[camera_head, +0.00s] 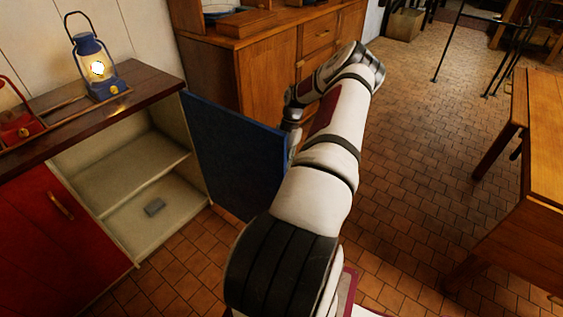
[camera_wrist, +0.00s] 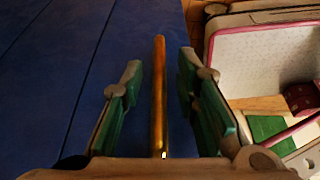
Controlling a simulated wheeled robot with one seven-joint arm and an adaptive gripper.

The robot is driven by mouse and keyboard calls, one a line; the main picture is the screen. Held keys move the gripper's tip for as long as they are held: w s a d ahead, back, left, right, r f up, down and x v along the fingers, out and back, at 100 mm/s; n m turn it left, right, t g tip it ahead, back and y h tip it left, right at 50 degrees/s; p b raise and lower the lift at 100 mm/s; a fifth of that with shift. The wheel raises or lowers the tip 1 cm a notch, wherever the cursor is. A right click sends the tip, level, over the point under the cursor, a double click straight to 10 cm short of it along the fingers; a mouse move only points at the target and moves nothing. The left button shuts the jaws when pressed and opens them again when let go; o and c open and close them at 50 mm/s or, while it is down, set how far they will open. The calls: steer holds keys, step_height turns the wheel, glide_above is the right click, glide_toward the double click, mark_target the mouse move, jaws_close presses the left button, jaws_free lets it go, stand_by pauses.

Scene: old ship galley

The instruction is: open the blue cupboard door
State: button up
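The blue cupboard door (camera_head: 235,152) stands swung wide open to the right of its cupboard (camera_head: 165,205), whose pale inside and shelf show. In the wrist view the blue door (camera_wrist: 75,70) fills the left and middle. Its long brass handle (camera_wrist: 159,110) runs between the two green-padded fingers of my gripper (camera_wrist: 159,62). The fingers are apart, with a gap on each side of the handle. In the head view my gripper is at the door's right edge, mostly hidden by my arm, and the handle is hidden.
A lit blue lantern (camera_head: 93,68) and a red lantern (camera_head: 14,122) stand on the counter above. A red door (camera_head: 45,240) is at left. A wooden cabinet (camera_head: 265,75) stands behind the blue door; a wooden table (camera_head: 545,130) is right.

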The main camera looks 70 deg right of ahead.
steer(key=shift+r, duration=0.1)
steer(key=v, duration=1.1)
steer(key=shift+r, duration=0.4)
steer(key=shift+s+d, duration=0.1)
